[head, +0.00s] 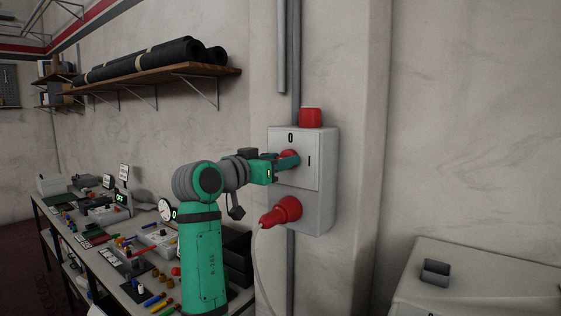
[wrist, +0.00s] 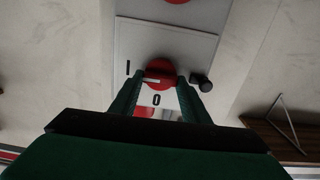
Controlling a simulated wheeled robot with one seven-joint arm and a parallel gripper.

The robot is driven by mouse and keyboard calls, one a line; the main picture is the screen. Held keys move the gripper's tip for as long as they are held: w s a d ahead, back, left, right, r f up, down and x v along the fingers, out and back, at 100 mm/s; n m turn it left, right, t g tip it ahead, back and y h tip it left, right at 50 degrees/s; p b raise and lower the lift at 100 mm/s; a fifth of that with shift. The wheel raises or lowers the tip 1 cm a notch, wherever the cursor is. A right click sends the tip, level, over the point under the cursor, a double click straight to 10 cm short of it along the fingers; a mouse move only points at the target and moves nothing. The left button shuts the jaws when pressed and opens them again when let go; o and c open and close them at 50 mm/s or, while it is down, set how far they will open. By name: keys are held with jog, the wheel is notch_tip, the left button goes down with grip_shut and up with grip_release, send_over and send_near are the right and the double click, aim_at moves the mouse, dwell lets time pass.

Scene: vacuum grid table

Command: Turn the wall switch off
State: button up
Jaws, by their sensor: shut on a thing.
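The wall switch is a grey box (head: 318,185) on the wall, with a red round knob (head: 287,154) on its front plate. A "0" is marked above the knob and an "I" to its right in the head view. In the wrist view, which is upside down, the knob (wrist: 160,69) shows between my fingers, and its white line lies sideways, towards the "I". My gripper (head: 288,162) is shut on the knob, one finger on each side of it in the wrist view (wrist: 161,84). The fingers hide part of the knob in the head view.
A red lamp (head: 311,117) tops the box. A red plug (head: 285,210) with a pale cable sits below the knob. A cluttered workbench (head: 125,276) stands left, under a shelf (head: 160,77) with black rolls. A pale cabinet (head: 480,275) stands at lower right.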

jog(key=shift+w+a+f+n, duration=0.1)
jog(key=shift+n, duration=4.3)
jog(key=shift+w+a+f+n, duration=0.1)
jog(key=shift+n, duration=4.3)
jog(key=o, duration=1)
jog(key=shift+o, duration=0.2)
jog(key=shift+s, duration=0.15)
